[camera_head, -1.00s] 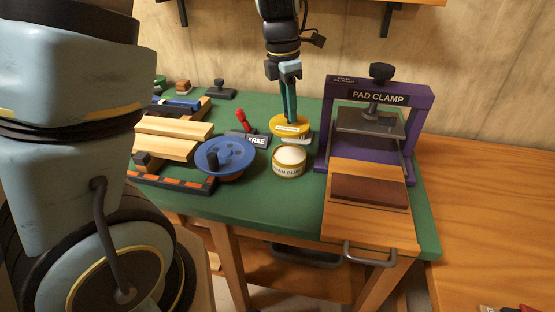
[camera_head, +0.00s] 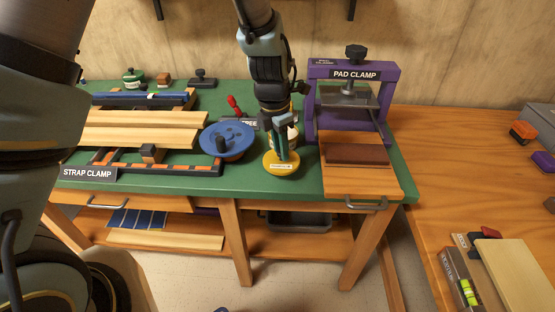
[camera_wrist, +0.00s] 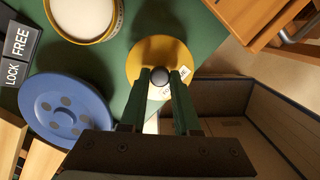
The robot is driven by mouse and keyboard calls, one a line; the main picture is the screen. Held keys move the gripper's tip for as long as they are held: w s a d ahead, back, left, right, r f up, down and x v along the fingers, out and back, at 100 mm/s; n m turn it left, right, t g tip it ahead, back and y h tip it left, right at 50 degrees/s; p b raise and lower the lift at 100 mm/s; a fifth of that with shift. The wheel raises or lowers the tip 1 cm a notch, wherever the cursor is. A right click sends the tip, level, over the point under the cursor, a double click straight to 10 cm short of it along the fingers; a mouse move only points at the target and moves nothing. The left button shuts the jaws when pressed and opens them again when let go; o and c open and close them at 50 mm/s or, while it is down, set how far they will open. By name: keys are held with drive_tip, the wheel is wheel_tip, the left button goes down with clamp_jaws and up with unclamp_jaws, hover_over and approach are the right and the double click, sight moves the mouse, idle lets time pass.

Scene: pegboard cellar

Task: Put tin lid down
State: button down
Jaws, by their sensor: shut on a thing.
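The tin lid (camera_head: 291,168) is a yellow disc with a small pale label and a dark round knob. My gripper (camera_head: 283,153) points down from above and is shut on the knob. In the wrist view the lid (camera_wrist: 143,56) lies under the green fingers (camera_wrist: 160,82), by the bench's front edge. I cannot tell whether it touches the bench. The open glue tin (camera_head: 293,134) stands just behind, mostly hidden by my gripper; in the wrist view the tin (camera_wrist: 84,38) shows its pale filling at the top left.
A blue dished disc (camera_head: 239,136) lies left of the lid on the green bench (camera_head: 260,190). The purple pad clamp (camera_head: 310,110) stands to the right, with a wooden board in front. Strap clamp boards (camera_head: 145,135) lie further left. A lock/free sign (camera_wrist: 20,42) is near the tin.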

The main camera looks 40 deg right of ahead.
sight(281, 161)
drive_tip(key=shift+f+p, duration=0.45)
drive_tip(key=shift+f, duration=1.7)
drive_tip(key=shift+f, duration=0.2)
drive_tip(key=c, duration=0.6)
unclamp_jaws()
drive_tip(key=shift+c, duration=0.2)
drive_tip(key=shift+r, duration=0.1)
wheel_tip(281, 161, up, 12)
drive_tip(key=a+b, duration=0.1)
drive_tip(key=b, duration=0.1)
drive_tip(key=shift+a, duration=0.15)
drive_tip(key=shift+r, duration=0.1)
